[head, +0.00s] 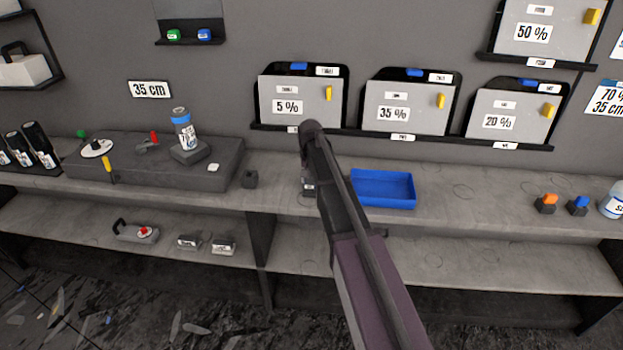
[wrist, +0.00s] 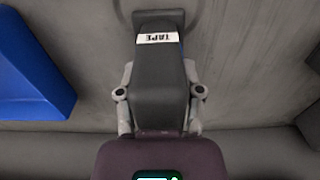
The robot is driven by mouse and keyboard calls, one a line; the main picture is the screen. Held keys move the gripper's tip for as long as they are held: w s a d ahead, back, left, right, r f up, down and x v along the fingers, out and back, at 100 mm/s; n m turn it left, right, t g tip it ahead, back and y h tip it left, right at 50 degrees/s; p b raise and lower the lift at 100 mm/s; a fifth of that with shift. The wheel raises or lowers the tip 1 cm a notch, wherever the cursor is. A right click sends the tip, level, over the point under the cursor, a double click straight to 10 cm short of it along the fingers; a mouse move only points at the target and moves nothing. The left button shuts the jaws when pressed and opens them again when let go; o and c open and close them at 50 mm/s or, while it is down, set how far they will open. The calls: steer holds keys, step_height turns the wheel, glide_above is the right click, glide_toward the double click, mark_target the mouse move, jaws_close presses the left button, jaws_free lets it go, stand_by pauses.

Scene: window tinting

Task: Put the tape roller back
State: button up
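The tape roller (wrist: 159,78) is a dark grey block with a white TAPE label at its far end. It fills the middle of the wrist view, with a sliver of blue beside its far end. My gripper (wrist: 160,95) has one finger against each side of it and looks shut on it. In the head view my arm hides most of the gripper and roller. A small piece with a white label shows at the arm's left edge, over the counter (head: 460,205). I cannot tell whether the roller touches the counter.
An empty blue tray (head: 383,204) stands just right of my arm; it also shows in the wrist view (wrist: 35,75). Film cases line the wall behind. Bare counter lies right of the tray.

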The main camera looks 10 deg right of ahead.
steer(key=o, duration=0.4)
steer(key=shift+r, duration=0.15)
step_height(320, 180, up, 12)
steer(key=p, duration=1.2)
steer(key=shift+s, duration=0.1)
stand_by(0.7)
steer(key=s+n, duration=0.1)
steer(key=s, duration=0.8)
steer(key=s+n, duration=0.1)
steer(key=s, duration=0.9)
steer(key=s+n, duration=0.1)
steer(key=s, duration=0.9)
steer(key=shift+d+n, duration=0.15)
steer(key=shift+n, duration=0.15)
